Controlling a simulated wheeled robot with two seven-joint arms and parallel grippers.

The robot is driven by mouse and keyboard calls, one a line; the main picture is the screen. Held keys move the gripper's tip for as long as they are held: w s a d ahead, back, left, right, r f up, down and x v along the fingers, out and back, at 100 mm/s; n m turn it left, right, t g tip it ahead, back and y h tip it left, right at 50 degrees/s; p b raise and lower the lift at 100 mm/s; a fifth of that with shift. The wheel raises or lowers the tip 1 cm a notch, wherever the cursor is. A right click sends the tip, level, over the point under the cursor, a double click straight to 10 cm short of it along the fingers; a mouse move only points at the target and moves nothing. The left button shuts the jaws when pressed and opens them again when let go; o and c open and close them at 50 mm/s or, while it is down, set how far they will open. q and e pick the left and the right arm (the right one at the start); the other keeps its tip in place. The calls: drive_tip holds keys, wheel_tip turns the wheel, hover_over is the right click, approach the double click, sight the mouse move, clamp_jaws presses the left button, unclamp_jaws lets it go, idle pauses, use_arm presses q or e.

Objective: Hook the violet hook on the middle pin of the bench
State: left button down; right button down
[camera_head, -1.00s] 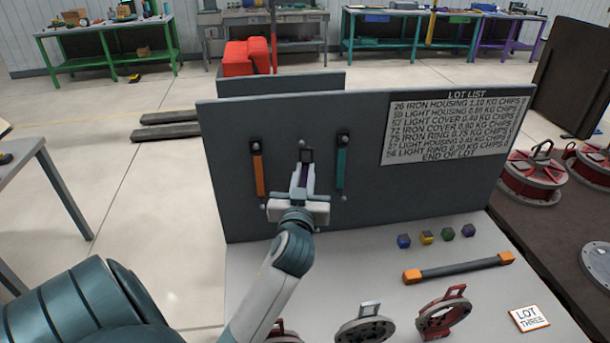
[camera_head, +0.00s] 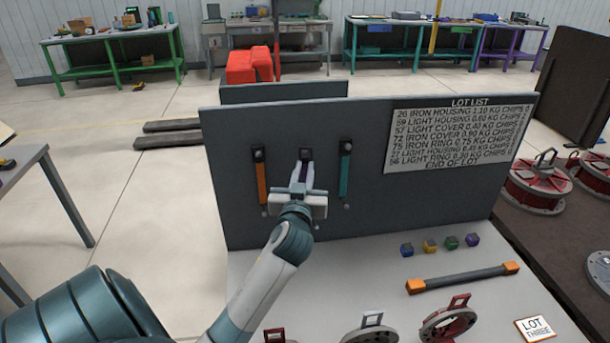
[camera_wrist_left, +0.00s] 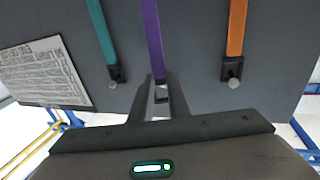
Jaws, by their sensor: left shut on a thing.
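The violet hook (camera_head: 304,172) hangs upright in front of the grey panel of the bench, with its black end (camera_head: 305,154) at the top. My left gripper (camera_head: 300,190) is shut on it; the left wrist view shows the fingers (camera_wrist_left: 161,92) either side of its black end. The middle pin is hidden behind the hook's black end, so I cannot tell whether the hook is on it. The orange hook (camera_head: 262,182) is to the left and the teal hook (camera_head: 344,175) to the right, each on its own pin. My right gripper is out of view.
The lot list (camera_head: 447,133) is on the panel's right. Below on the bench lie several small cubes (camera_head: 430,246), a grey bar with orange ends (camera_head: 462,277), round parts with handles (camera_head: 447,324) and a lot card (camera_head: 535,328).

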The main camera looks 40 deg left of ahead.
use_arm(q)
drive_tip(key=shift+w+a+f+b, duration=0.25)
drive_tip(key=shift+w+a+b, duration=0.1)
drive_tip(key=shift+w+a, duration=0.5)
drive_tip(key=shift+w+a+f+b, duration=0.3)
drive_tip(key=shift+w+a, duration=0.25)
drive_tip(key=shift+a, duration=0.45)
drive_tip(key=shift+f, duration=0.1)
drive_tip(key=c, duration=1.6)
unclamp_jaws()
drive_tip(key=shift+w+a+f, duration=0.1)
drive_tip(key=shift+a, duration=0.05)
